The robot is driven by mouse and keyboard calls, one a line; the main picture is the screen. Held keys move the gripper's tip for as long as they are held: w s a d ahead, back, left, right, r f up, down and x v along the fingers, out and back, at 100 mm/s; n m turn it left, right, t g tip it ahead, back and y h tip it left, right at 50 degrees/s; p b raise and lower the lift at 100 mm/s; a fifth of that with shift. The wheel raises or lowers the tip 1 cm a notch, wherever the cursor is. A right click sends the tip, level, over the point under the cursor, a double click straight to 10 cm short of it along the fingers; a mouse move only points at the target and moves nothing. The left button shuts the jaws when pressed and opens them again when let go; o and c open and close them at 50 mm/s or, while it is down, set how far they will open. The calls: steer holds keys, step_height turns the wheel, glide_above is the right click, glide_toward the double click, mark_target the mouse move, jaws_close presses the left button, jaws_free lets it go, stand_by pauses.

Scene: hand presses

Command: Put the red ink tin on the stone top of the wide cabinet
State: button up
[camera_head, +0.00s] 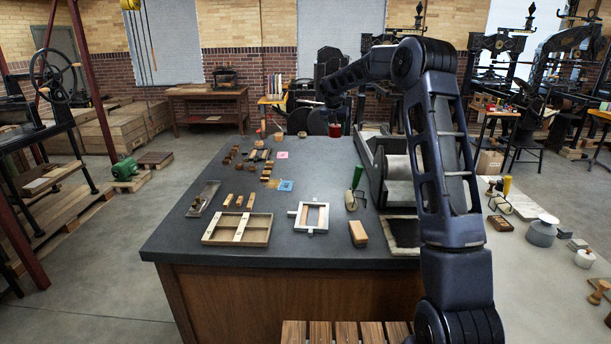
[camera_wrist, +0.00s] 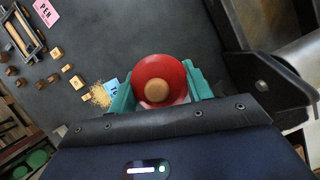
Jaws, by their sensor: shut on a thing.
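The red ink tin (camera_wrist: 172,67), round with a tan disc or knob on its top, sits between the teal fingers of my gripper (camera_wrist: 162,88) in the wrist view. The fingers are shut on it. In the head view the tin (camera_head: 336,130) shows small and red below my gripper (camera_head: 334,122), near the far edge of the stone top. The wide cabinet has a dark grey stone top (camera_head: 330,165) and a brown wooden front. The tin appears to be held above the stone; its underside is hidden in the wrist view, so the gap cannot be judged.
A roller press (camera_head: 397,165) stands right of the tin. Wooden blocks, a pink card (camera_head: 282,155) and a blue card (camera_head: 286,186) lie to the left. A framed tray (camera_head: 238,229), white frame (camera_head: 313,217) and green-handled roller (camera_head: 354,190) lie nearer. Bare stone shows around mid-top.

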steer(key=s+a+n, duration=0.1)
steer(key=s+a, duration=0.1)
steer(key=a, duration=0.6)
steer(key=f, duration=2)
steer(key=shift+w+d, duration=0.3)
steer(key=shift+f, duration=2.45)
steer(key=shift+f, duration=0.15)
steer(key=o, duration=1.1)
steer(key=shift+o, duration=0.2)
